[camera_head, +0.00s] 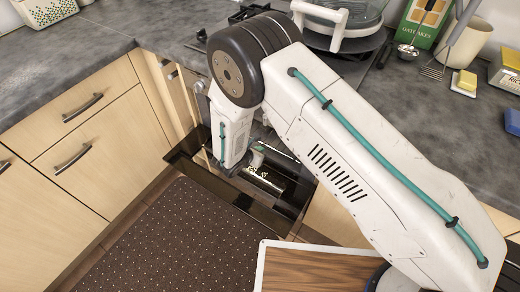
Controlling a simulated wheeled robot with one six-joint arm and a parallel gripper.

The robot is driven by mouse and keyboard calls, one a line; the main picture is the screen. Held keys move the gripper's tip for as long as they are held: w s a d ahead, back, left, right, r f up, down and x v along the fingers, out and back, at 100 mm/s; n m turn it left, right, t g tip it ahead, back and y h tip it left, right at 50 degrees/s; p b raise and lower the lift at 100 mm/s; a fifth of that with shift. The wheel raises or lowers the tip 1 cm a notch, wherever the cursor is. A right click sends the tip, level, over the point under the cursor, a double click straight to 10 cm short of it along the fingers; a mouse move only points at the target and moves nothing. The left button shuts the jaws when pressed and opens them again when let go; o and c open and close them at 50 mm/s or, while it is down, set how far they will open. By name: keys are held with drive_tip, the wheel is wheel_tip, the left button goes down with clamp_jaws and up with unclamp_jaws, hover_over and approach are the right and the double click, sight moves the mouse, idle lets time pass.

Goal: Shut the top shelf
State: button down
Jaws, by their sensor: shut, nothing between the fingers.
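My arm reaches over the counter edge, and its white wrist bends down to my gripper (250,172), which is low in front of the cabinets. The gripper is shut and empty; its fingertips are small and partly hidden. A dark glossy open unit (208,183) lies below and around it, jutting out from under the counter at floor-mat height in the picture. My arm covers much of this unit, and I cannot tell which part of it is the top shelf. I cannot tell whether the gripper touches it.
Wooden drawers with dark handles (72,112) stand shut at left. A dotted dark mat (165,240) covers the floor.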

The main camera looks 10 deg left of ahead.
drive_tip(key=f+v, duration=0.1)
drive_tip(key=v, duration=1.1)
drive_tip(key=shift+s+a, duration=0.35)
drive_tip(key=shift+s, duration=0.15)
drive_tip(key=s+d+r+m+g+h, duration=0.1)
drive_tip(key=s+d+r+m+g, duration=0.35)
drive_tip(key=d+r+m, duration=0.65)
drive_tip(key=s+d+r+m+g+h, duration=0.25)
drive_tip(key=d+r+m+g, duration=0.35)
drive_tip(key=d+r, duration=0.75)
drive_tip(key=s+d+r+m+t+y, duration=0.2)
drive_tip(key=s+d+r+m+y, duration=0.6)
drive_tip(key=s+d+r+m, duration=0.5)
wheel_tip(320, 180, up, 5)
drive_tip(key=shift+s+d+m+t, duration=0.35)
drive_tip(key=shift+s+d, duration=0.35)
drive_tip(key=shift+s, duration=0.45)
